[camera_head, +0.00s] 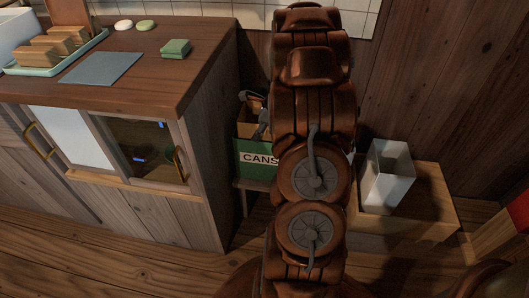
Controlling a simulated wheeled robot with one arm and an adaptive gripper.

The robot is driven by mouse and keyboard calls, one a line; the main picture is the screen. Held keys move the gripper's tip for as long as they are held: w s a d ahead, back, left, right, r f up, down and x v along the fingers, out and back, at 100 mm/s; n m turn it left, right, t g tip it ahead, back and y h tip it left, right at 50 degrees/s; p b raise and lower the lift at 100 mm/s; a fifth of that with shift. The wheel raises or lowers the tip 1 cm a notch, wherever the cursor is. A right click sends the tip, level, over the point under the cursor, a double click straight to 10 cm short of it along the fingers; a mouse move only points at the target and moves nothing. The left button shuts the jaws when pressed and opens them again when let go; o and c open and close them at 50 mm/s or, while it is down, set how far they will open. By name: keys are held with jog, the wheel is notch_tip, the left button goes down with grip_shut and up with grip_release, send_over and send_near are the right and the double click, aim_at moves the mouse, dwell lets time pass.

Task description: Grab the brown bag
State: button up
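A copper-brown jointed column, which I take to be my own arm, fills the middle of the view and hides much behind it. No brown bag can be made out for certain. A brown, open-topped thing (246,128) shows left of the arm, just above a green bin marked CANS (252,169); it may be a bag or a box. Small dark grey and brown parts stick up at its top, and I cannot tell what they are. Its right side is hidden. My gripper's fingers cannot be made out.
A wooden cabinet (215,150) stands at left. On it are a tray (45,71) with brown blocks, a grey mat (100,67), a green block (175,48) and two small rounded pieces. A white bin (387,180) stands on a low wooden stand (432,205) at right.

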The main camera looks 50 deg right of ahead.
jog(key=shift+f, duration=0.1)
grip_shut()
dwell(0.3)
dwell(0.5)
